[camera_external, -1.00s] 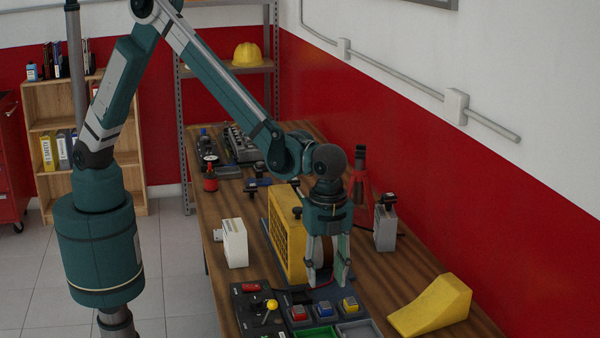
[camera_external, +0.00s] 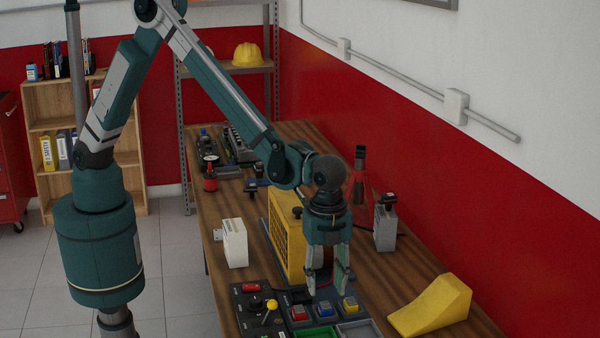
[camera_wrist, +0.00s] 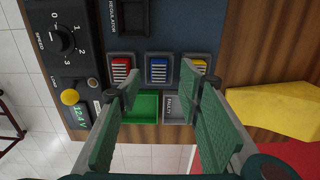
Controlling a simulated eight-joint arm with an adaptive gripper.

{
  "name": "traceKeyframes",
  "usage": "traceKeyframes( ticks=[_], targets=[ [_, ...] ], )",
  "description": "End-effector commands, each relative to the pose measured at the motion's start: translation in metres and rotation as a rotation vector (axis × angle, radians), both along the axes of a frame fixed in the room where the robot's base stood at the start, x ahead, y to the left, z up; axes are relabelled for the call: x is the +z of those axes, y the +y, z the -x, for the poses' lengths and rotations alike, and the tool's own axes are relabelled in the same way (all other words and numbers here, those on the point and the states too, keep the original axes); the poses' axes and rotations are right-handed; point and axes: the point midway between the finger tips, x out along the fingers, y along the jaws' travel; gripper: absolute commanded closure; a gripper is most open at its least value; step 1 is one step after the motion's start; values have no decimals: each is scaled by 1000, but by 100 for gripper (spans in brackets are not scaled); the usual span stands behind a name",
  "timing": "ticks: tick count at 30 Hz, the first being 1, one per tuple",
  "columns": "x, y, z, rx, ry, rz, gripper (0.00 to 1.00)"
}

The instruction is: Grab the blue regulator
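The blue regulator (camera_external: 325,309) is a small ribbed block in a black-framed socket, between the red regulator (camera_external: 299,313) and the yellow regulator (camera_external: 350,304). In the wrist view the blue regulator (camera_wrist: 158,71) again sits between the red one (camera_wrist: 121,70) and the yellow one (camera_wrist: 198,66). My gripper (camera_external: 328,292) points down just above this row. In the wrist view my gripper (camera_wrist: 162,90) is open and empty, with its green-padded fingers spread to either side of the blue block. The right fingertip overlaps part of the yellow one. I see no contact.
A control panel with a yellow-knobbed lever (camera_external: 271,305) lies left of the sockets. A green tray (camera_wrist: 146,104) and a grey tray (camera_wrist: 175,108) lie in front. A yellow ridged housing (camera_external: 286,240) stands behind my gripper, and a yellow wedge (camera_external: 432,306) lies to the right.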

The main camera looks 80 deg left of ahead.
Motion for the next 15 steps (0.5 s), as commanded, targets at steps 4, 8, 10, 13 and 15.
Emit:
traceKeyframes(
  ticks=[4, 8, 10, 13, 15],
  targets=[
    [-6, 0, 0, 0, 0, 0, 65],
    [-19, -1, 1, 0, 0, 0, 65],
    [-26, -1, 2, 0, 0, 0, 65],
    [-38, -1, 2, 0, 0, 0, 65],
    [-44, -1, 2, 0, 0, 0, 65]
  ],
)
